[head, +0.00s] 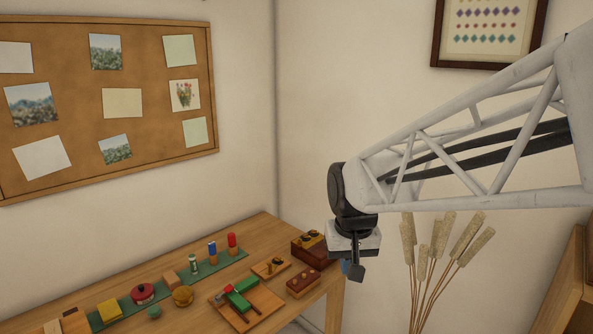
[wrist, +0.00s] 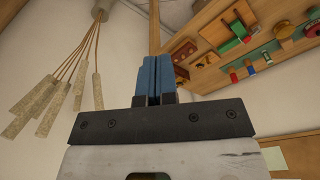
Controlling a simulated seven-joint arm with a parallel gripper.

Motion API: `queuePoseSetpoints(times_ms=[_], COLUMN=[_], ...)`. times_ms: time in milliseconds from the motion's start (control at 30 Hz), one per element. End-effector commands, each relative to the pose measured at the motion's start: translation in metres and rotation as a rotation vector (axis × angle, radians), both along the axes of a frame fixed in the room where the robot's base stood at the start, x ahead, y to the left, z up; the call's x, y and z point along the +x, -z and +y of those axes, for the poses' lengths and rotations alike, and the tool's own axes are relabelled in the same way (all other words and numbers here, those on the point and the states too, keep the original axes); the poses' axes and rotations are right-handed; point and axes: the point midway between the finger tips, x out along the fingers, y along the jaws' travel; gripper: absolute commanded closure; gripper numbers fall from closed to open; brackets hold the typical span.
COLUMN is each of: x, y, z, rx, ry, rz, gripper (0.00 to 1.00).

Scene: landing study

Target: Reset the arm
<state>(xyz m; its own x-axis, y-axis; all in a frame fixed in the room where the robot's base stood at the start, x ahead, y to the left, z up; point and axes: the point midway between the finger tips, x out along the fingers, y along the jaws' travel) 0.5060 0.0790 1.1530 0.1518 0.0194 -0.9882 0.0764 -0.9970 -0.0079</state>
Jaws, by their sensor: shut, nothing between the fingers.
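My white lattice arm reaches in from the right in the head view, and my gripper (head: 351,269) hangs at its end, pointing down. It is in front of the table's right end in the picture, clear of the objects there. In the wrist view the two blue fingers of my gripper (wrist: 154,79) are together with nothing between them. The wooden table (head: 262,228) carries several small items, seen upside down in the wrist view.
A wooden tray (head: 262,298) holds green and red pieces. A green strip (head: 205,270) bears small items. Dried stalks (head: 440,235) stand at right, below my arm.

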Motion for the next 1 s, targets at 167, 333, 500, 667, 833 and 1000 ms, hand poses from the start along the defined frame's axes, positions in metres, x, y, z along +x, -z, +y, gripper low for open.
queuePoseSetpoints(times_ms=[167, 333, 500, 667, 833, 1000], x=[-0.043, -0.083, -0.123, -0.157, -0.181, -0.190], y=[-0.004, -0.004, -0.001, 0.006, 0.011, 0.015], z=[-0.025, -0.045, -0.061, -0.073, -0.080, -0.083], rx=[-0.001, -0.003, -0.004, -0.008, -0.010, -0.011], ry=[0.024, 0.044, 0.063, 0.081, 0.092, 0.097], rz=[-0.019, -0.036, -0.053, -0.066, -0.076, -0.078], gripper=[1.00, 1.00, 1.00, 1.00, 1.00, 1.00])
